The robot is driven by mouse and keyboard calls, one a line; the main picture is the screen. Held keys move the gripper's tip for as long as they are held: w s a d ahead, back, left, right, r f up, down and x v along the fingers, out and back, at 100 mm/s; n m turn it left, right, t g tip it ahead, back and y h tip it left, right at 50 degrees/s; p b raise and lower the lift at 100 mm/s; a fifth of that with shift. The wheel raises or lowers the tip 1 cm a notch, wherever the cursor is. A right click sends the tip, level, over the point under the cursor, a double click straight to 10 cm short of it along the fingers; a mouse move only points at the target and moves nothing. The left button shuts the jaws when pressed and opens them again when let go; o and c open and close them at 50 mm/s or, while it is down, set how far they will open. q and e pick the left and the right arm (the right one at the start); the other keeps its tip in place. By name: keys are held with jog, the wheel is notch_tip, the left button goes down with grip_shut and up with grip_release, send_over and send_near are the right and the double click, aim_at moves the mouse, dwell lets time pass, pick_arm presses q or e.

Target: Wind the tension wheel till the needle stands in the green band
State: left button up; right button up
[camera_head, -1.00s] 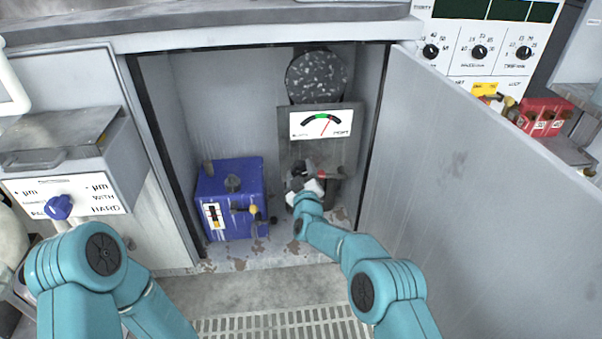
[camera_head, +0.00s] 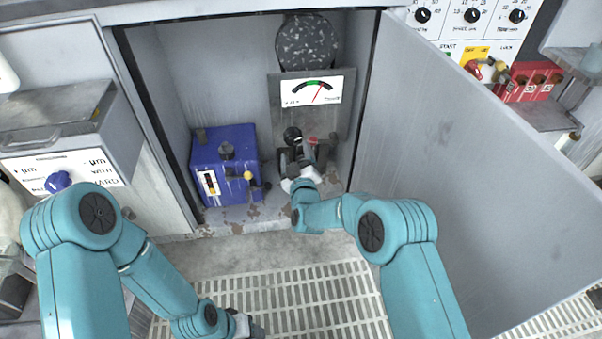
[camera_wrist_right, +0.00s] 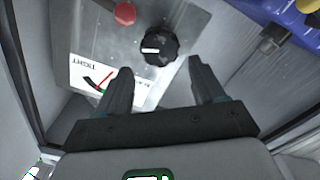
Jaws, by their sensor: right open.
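The tension gauge (camera_head: 311,91) is a white dial on a grey panel (camera_head: 273,115) inside the open cabinet. Its red needle (camera_head: 318,96) leans right, just past the green band (camera_head: 312,83). Below it is a round black wheel (camera_head: 292,134) with a white mark, also clear in the right wrist view (camera_wrist_right: 160,45). My right gripper (camera_head: 300,157) is in front of and below the panel. In the wrist view the right gripper's fingers (camera_wrist_right: 160,72) are open and empty, with the wheel beyond the gap between them. My left gripper (camera_head: 246,327) is low near the floor grating, its fingers unclear.
A red button (camera_head: 314,140) is right of the wheel. A blue box (camera_head: 226,165) with a yellow-knobbed lever stands left in the cabinet. A black speckled disc (camera_head: 307,42) is above the gauge. The open door (camera_head: 450,150) bounds the right side.

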jog(key=s+d+p, duration=0.1)
jog(key=s+p, duration=0.1)
jog(key=s, duration=0.7)
jog(key=shift+d, duration=0.2)
